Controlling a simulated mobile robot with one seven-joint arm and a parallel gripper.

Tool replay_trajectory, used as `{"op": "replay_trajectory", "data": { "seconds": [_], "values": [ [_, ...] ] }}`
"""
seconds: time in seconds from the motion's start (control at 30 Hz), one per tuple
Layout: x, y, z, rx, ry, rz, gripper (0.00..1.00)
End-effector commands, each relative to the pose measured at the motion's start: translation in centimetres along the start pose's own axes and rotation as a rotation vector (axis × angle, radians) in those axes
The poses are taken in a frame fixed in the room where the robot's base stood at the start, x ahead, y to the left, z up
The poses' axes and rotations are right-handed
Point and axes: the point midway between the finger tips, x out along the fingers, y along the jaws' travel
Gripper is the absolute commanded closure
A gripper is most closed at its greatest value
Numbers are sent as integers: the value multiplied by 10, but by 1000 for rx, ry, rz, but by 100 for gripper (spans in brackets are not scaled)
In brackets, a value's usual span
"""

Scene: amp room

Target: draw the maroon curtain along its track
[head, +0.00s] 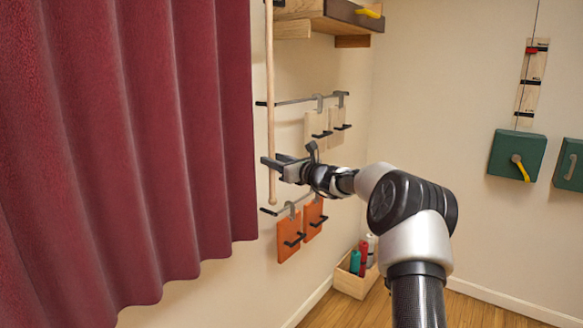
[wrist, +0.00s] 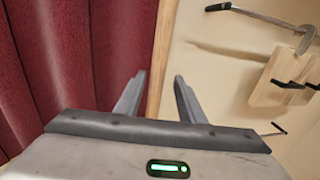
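The maroon curtain (head: 130,140) hangs in folds at the left of the head view and fills the left of the wrist view (wrist: 60,60). A pale wooden rod (head: 270,70) hangs upright just right of its edge. The rod also shows in the wrist view (wrist: 166,45), running down into the gap between my fingers. My gripper (head: 273,165) is at the lower part of the rod, its fingers pointing left. In the wrist view my gripper (wrist: 156,85) is open, with a gap around the rod. The curtain's track is out of view.
Wall rails right of the rod carry pale boards (head: 316,127) and orange boards (head: 289,238). A wooden shelf (head: 325,15) is above. A box of bottles (head: 353,280) stands on the floor. Green blocks (head: 517,156) hang on the right wall.

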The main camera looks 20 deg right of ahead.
Motion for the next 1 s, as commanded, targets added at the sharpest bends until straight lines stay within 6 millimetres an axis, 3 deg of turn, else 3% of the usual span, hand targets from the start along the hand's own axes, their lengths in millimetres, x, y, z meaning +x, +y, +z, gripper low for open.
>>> {"op": "replay_trajectory", "data": {
  "seconds": [0.6,0.8,1.0],
  "values": [
    [-139,-1,0,-2,1,-5,64],
    [-160,0,1,-1,-1,-2,64],
    [-165,0,1,-1,-1,-1,64]
  ]
}}
